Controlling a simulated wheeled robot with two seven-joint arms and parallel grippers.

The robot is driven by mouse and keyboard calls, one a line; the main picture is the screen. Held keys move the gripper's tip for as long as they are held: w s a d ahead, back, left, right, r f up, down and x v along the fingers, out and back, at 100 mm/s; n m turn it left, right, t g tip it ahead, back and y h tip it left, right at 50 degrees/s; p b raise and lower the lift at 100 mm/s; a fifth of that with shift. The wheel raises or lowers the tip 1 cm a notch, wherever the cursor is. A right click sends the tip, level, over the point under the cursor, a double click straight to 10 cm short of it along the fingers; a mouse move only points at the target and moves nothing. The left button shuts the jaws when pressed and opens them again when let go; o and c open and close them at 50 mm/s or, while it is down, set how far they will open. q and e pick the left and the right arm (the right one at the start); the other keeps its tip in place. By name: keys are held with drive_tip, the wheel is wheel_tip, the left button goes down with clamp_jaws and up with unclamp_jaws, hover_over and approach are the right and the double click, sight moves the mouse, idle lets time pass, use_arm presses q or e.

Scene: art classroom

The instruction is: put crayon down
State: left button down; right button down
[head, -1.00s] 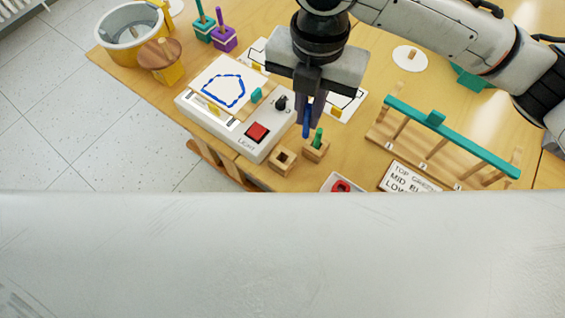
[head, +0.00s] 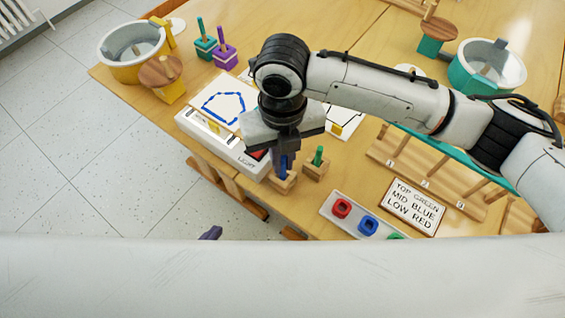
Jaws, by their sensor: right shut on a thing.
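My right gripper (head: 283,165) points down, shut on a blue crayon (head: 283,174). The crayon is upright, and its lower end is at the top of a small wooden block (head: 284,186). I cannot tell whether the tip is inside the block's hole, as the fingers hide most of it. A second wooden block (head: 315,172) beside it on the right holds a green crayon (head: 318,156) upright. A dark tip of my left gripper (head: 210,233) shows at lower left, away from the blocks; its jaws are mostly hidden.
A light box (head: 245,158) with a blue-outlined drawing lies left of the blocks. A tray (head: 337,219) with colored rings and a sign (head: 413,206) lie to the right. A wooden peg rack (head: 390,150) is partly behind my arm. The table's front edge is close.

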drive_tip(key=shift+f, duration=1.15)
drive_tip(key=shift+f, duration=0.2)
drive_tip(key=c, duration=1.8)
unclamp_jaws()
drive_tip(key=shift+c, duration=0.2)
wheel_tip(320, 180, up, 12)
drive_tip(key=shift+r, duration=0.25)
